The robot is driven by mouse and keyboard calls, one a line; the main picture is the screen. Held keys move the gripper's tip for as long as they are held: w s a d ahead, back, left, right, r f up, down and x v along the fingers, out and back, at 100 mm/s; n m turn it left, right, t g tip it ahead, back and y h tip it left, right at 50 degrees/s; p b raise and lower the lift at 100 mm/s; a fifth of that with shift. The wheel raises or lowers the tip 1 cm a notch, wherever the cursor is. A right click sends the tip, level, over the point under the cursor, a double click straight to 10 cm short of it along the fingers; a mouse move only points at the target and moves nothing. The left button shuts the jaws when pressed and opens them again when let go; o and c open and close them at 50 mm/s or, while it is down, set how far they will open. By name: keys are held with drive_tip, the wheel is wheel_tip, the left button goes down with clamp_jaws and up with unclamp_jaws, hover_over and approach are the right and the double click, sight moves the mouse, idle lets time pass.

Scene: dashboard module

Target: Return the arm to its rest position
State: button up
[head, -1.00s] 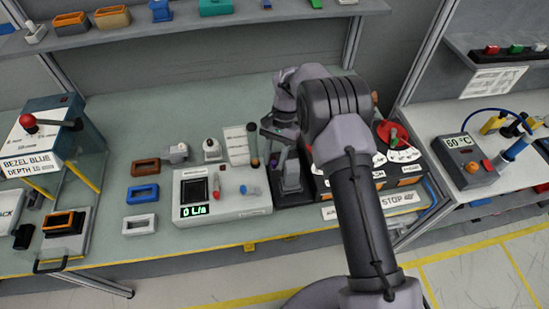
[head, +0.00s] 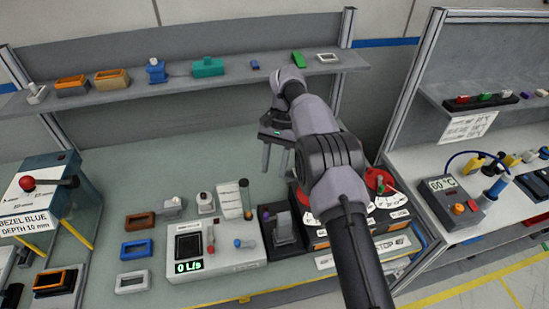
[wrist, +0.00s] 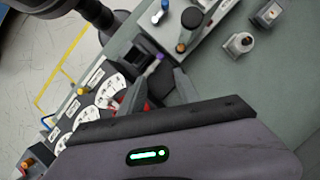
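My gripper (head: 276,172) hangs in the air above the back of the green bench (head: 120,190), its fingers pointing down. The two fingers are apart with nothing seen between them, so it is open and empty. In the wrist view the gripper (wrist: 160,80) also shows spread fingers. My arm reaches up from the lower right and hides part of the dial panel (head: 390,205). A black fixture (head: 284,232) stands on the bench below and in front of the gripper, apart from it.
A grey meter box (head: 215,257) reading "0 L/s" stands left of the fixture. A shelf (head: 215,87) with several parts runs behind the gripper. A "60 °C" box (head: 455,205) stands on the right bench.

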drive_tip(key=shift+w+r, duration=0.2)
drive_tip(key=shift+r, duration=0.35)
drive_tip(key=shift+d, duration=0.1)
